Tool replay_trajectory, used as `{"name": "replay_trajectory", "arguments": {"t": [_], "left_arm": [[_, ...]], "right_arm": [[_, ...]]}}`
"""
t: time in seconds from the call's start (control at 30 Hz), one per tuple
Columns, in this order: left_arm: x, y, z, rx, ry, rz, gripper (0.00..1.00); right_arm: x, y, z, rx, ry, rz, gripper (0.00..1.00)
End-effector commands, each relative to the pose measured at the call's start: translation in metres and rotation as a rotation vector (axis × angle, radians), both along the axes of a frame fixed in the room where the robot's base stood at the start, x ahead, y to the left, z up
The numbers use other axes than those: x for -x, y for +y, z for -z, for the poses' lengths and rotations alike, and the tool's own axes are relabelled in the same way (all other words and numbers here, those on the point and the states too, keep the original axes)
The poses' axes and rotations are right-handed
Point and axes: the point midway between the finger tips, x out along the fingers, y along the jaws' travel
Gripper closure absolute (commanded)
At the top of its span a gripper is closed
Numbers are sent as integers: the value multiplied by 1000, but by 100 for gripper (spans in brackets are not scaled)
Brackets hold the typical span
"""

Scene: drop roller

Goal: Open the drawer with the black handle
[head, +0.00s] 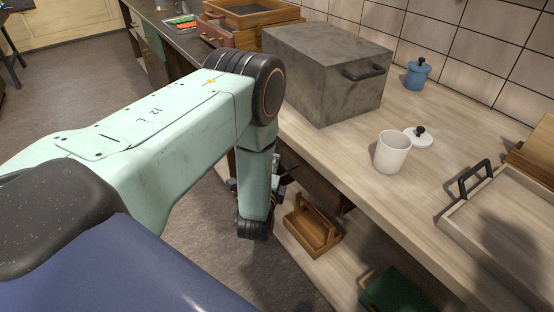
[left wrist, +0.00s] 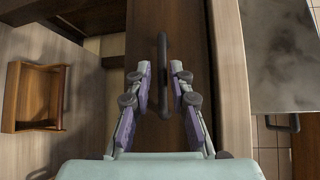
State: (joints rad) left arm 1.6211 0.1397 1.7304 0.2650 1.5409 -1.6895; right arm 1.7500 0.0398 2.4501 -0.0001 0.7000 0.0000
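The black handle (left wrist: 162,48) shows in the left wrist view as a bar on a dark brown drawer front (left wrist: 187,22). My left gripper (left wrist: 161,68) is open, with one finger on each side of the handle and a gap to both. The handle's near end reaches between the fingers; I cannot tell whether anything touches. In the head view my left gripper (head: 284,171) is mostly hidden behind my forearm, beside the front of the counter. The handle is hidden there. My right gripper is in neither view.
A grey box (head: 325,75) with a black handle stands on the wooden counter (head: 340,145). A white mug (head: 392,152), a lid (head: 418,137), a blue jar (head: 417,74) and a tray (head: 460,205) are also there. A wooden caddy (head: 312,228) sits on the low shelf.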

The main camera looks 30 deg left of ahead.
Motion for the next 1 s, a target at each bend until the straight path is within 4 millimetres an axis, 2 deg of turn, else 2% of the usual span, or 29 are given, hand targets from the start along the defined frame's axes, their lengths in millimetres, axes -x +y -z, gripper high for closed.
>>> {"name": "replay_trajectory", "arguments": {"t": [0.1, 0.23, 0.57, 0.83, 1.0], "left_arm": [[-17, 6, 3, -1, -2, 1, 79], [-29, 11, 4, 0, -2, 1, 79], [-34, 12, 4, 1, 0, 3, 79], [-34, 12, 4, 1, 0, 3, 100], [-34, 12, 4, 1, -1, 2, 100]], "right_arm": [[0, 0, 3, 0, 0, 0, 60], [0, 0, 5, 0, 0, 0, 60], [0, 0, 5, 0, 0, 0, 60], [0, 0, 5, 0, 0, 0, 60], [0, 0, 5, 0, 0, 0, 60]]}}
